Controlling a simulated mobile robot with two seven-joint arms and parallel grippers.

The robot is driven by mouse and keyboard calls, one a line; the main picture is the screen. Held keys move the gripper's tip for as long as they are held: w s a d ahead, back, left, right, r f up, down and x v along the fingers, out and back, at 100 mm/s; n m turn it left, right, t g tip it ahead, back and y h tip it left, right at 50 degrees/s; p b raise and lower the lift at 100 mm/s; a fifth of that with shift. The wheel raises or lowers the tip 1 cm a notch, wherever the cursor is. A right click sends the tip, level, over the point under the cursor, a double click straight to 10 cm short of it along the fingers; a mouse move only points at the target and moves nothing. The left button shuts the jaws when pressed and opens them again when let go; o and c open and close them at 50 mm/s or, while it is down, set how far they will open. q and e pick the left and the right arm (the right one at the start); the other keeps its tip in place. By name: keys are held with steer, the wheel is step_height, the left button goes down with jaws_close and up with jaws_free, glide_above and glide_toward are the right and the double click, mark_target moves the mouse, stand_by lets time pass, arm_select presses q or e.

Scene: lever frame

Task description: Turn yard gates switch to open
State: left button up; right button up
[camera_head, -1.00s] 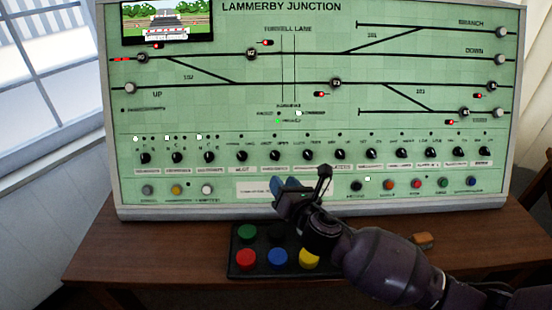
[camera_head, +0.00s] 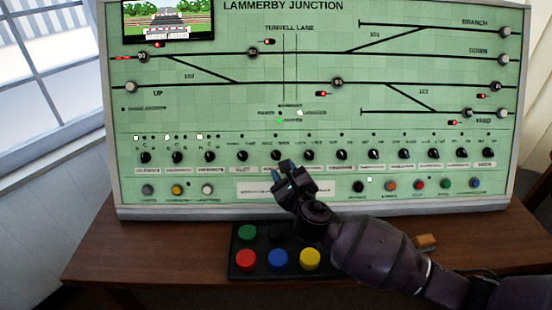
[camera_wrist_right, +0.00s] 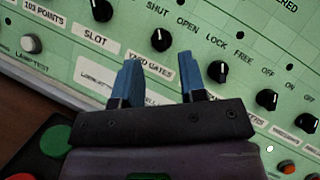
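The yard gates switch is a black knob with a pale pointer line, in the lower row of the green panel (camera_head: 275,156). In the right wrist view the knob (camera_wrist_right: 161,40) stands above its "YARD GATES" label, with "SHUT" on its left and "OPEN" on its right. My right gripper (camera_head: 284,172) is just below the knob in the head view. In the right wrist view its two blue fingers (camera_wrist_right: 158,62) are apart and empty, with the knob seen beyond and between their tips. Contact is not visible. My left gripper is out of view.
The slot knob (camera_wrist_right: 101,10) and the lock/free knob (camera_wrist_right: 218,70) flank the switch closely. A black box with coloured buttons (camera_head: 235,273) sits on the wooden table (camera_head: 150,245) below. A small orange-brown block (camera_head: 426,242) lies right of my arm.

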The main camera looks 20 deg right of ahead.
mark_target(274, 155)
steer(key=shift+w+a+b, duration=0.1)
steer(key=shift+w+b, duration=0.4)
steer(key=shift+w, duration=2.65)
steer(key=shift+c, duration=0.3)
steer(key=c, duration=0.5)
